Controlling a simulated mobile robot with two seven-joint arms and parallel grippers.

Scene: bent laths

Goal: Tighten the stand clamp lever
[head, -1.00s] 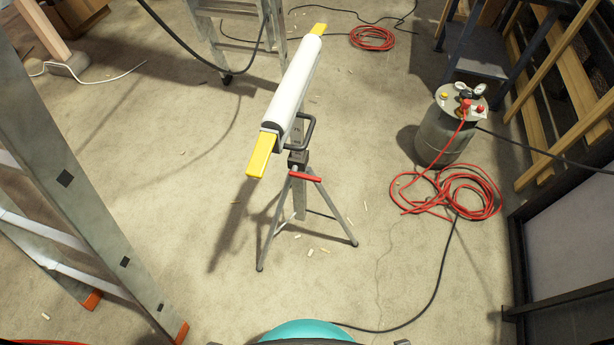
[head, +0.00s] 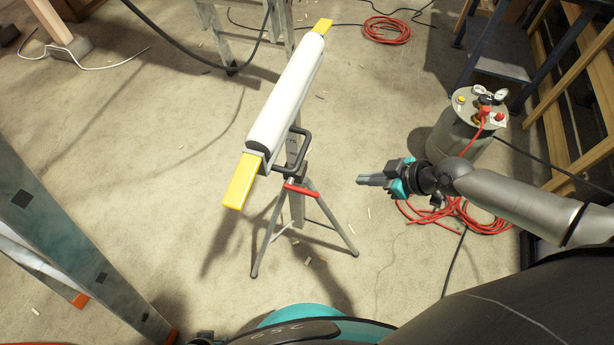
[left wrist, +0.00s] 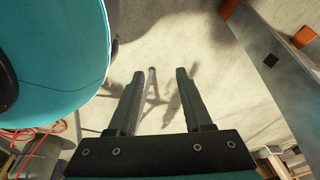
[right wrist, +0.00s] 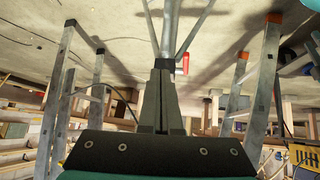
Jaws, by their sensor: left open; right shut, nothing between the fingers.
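The stand (head: 297,205) is a grey tripod standing upright on the floor. Its clamp lever (head: 300,190) is a red bar just below the head of the stand. A long white cylinder (head: 288,92) with yellow ends rests on top, beside a dark handle-like bracket (head: 300,150). My right gripper (head: 360,181) is shut and empty, to the right of the lever and apart from it. In the right wrist view the red lever (right wrist: 183,65) shows just right of the closed fingertips (right wrist: 162,64). My left gripper (left wrist: 165,72) is open and empty above bare floor, away from the stand.
A metal ladder (head: 75,235) stands at the left, another (head: 235,45) behind the stand. A grey tank (head: 455,135) with gauges and coiled red hose (head: 480,220) stand to the right, partly behind my right arm. A black cable crosses the floor. Floor around the stand is mostly clear.

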